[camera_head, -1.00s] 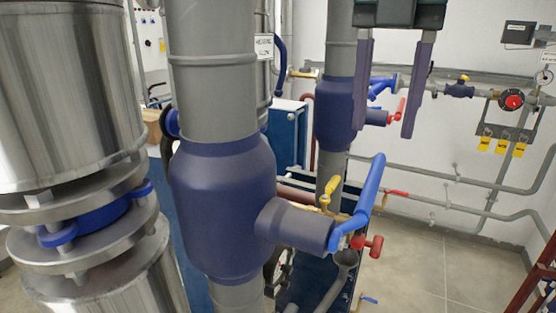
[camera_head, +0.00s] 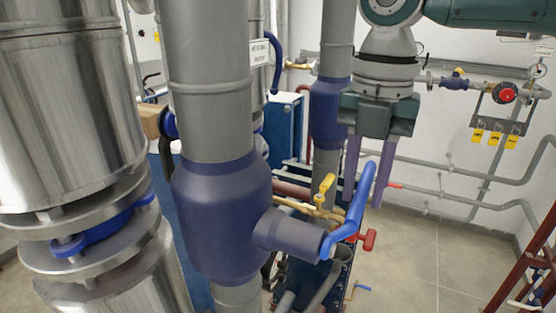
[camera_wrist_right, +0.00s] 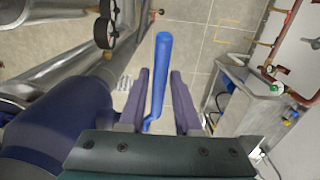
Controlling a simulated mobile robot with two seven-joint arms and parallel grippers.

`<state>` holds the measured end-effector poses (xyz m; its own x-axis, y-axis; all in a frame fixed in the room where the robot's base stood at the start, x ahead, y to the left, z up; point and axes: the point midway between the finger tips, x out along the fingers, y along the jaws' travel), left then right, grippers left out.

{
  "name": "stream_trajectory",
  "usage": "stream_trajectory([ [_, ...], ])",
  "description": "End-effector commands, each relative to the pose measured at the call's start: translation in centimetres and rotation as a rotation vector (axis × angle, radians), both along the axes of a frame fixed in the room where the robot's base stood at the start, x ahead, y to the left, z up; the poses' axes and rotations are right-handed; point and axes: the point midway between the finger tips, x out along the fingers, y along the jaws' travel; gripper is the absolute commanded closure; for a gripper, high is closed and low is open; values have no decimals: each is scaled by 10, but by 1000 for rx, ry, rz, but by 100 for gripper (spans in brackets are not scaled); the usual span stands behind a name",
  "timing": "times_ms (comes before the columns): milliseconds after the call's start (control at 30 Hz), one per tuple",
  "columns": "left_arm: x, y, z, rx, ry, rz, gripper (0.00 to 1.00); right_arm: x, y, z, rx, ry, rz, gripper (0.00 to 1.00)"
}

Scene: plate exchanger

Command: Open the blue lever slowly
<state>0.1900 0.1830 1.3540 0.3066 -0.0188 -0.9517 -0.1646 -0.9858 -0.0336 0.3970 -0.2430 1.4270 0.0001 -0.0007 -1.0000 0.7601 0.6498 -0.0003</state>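The blue lever (camera_head: 357,205) is a bent handle on the side stub of the large dark-blue valve body (camera_head: 220,215). It slants up and to the right. My right gripper (camera_head: 366,200) points down from above. Its two purple fingers are apart, with the upper part of the lever between them in the picture. In the right wrist view the lever (camera_wrist_right: 158,80) runs between the fingers of my gripper (camera_wrist_right: 161,72), with a gap on each side. No grip on it shows. My left gripper is not in view.
A yellow valve handle (camera_head: 324,188) and a red handle (camera_head: 367,240) sit close to the lever. A second blue-sleeved pipe (camera_head: 328,110) stands just left of my right gripper. Steel tanks (camera_head: 70,100) fill the left. Floor (camera_head: 440,255) is clear at right.

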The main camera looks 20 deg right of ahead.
Motion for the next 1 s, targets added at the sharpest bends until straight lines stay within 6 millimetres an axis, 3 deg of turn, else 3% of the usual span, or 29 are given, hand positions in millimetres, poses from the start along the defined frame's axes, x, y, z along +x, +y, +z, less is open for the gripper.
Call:
stream_trajectory([
  [33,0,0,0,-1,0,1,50,0,0,0,0,0,0,75],
  [267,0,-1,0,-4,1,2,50,0,0,0,0,0,0,100],
  [1000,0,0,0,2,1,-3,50,0,0,1,-1,2,0,100],
])
